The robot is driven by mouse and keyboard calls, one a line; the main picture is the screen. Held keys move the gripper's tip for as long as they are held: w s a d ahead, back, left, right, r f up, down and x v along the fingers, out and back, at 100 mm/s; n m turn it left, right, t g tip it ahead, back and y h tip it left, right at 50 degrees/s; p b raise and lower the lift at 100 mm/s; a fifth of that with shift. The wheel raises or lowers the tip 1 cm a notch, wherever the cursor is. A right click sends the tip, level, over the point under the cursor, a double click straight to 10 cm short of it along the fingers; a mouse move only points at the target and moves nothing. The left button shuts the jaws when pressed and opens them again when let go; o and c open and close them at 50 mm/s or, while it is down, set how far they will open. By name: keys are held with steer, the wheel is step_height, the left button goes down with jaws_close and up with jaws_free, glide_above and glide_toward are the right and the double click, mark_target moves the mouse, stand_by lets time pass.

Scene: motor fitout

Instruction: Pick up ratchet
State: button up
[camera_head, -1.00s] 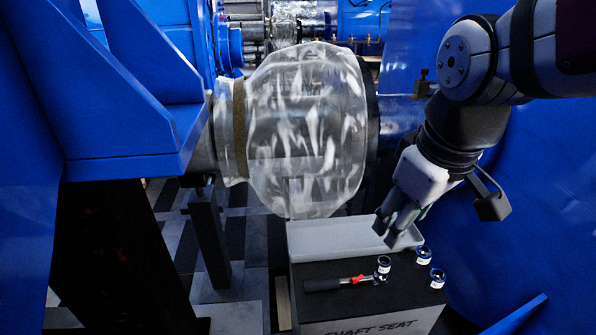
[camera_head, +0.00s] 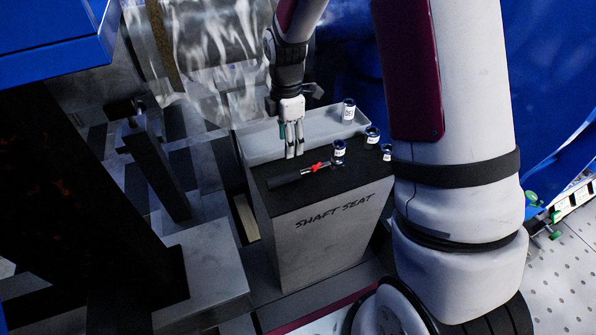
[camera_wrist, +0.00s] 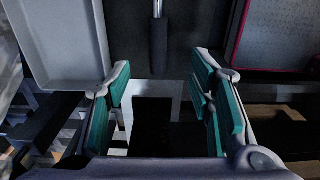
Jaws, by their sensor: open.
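The ratchet (camera_head: 290,179) lies on the black top of the shaft seat stand (camera_head: 263,170). It has a black handle, a red band and a metal head end to the right, close by a socket (camera_head: 339,148). My gripper (camera_head: 294,155) points down behind the handle in the head view, fingers apart and empty. In the wrist view the two green-padded fingers (camera_wrist: 161,95) are wide open. The ratchet handle (camera_wrist: 159,45) shows beyond them, roughly centred, with its metal shaft running out of the top of the picture. The red band and head are out of that view.
A grey tray (camera_head: 247,158) stands along the stand's back edge; it also shows in the wrist view (camera_wrist: 60,82). Several sockets stand around the stand's right end, including one by the tray (camera_head: 349,111). A clear-wrapped round part (camera_head: 205,60) is behind left.

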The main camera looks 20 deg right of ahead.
glide_above(291, 173)
steer(key=f, duration=0.8)
steer(key=shift+s+a, duration=0.2)
steer(key=shift+a, duration=0.05)
steer(key=shift+w+d+f+b, duration=0.1)
steer(key=shift+f+b, duration=0.15)
steer(key=shift+f, duration=1.2)
steer(key=shift+w+d+f+b, duration=0.1)
steer(key=shift+f+b, duration=0.1)
steer(key=shift+f, duration=1.2)
steer(key=shift+c, duration=0.4)
jaws_close()
